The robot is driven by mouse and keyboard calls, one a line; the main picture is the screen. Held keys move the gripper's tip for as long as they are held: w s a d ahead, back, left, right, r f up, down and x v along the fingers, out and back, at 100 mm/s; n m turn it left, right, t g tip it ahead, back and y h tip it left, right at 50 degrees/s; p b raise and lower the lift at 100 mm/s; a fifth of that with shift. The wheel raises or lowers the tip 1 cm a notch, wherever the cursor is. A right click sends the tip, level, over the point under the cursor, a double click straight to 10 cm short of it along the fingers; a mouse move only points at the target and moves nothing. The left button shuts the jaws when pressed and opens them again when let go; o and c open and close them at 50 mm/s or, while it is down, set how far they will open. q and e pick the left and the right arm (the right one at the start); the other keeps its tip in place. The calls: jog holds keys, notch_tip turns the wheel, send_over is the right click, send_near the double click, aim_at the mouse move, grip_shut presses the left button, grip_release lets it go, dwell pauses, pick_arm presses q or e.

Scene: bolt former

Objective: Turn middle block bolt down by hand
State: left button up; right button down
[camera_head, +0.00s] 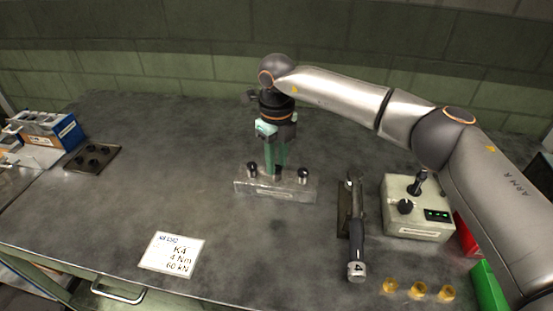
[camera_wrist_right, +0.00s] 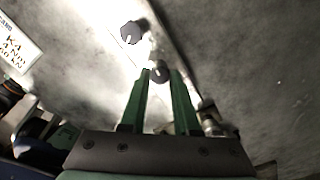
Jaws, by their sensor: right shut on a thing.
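A pale metal block (camera_head: 275,191) stands on the grey bench with three dark bolts in a row along its top. The left bolt (camera_head: 252,169) and the right bolt (camera_head: 303,176) stand free. My right gripper (camera_head: 277,168) points straight down over the block, its green fingers shut on the middle bolt (camera_head: 277,172). In the right wrist view the middle bolt's dark round head (camera_wrist_right: 160,72) sits between the tips of the fingers (camera_wrist_right: 160,82), which partly hide it. Another bolt (camera_wrist_right: 131,34) shows beyond it. My left gripper is not in view.
A black-handled tool (camera_head: 356,235) lies right of the block, beside a control box (camera_head: 418,208) with a lever. Several brass pieces (camera_head: 419,290) and red and green bins (camera_head: 489,287) are at front right. A label card (camera_head: 171,254) lies front left.

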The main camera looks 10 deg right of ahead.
aim_at(277, 167)
jog(key=m, duration=0.4)
jog(key=shift+r+m, duration=0.1)
jog(key=shift+m, duration=0.2)
jog(key=shift+w+m+p, duration=0.1)
jog(key=shift+m+p, duration=0.25)
jog(key=shift+m, duration=2.15)
jog(key=c, duration=0.6)
grip_release()
jog(key=shift+c, duration=0.2)
notch_tip(277, 167, up, 12)
jog(key=shift+r, duration=0.25)
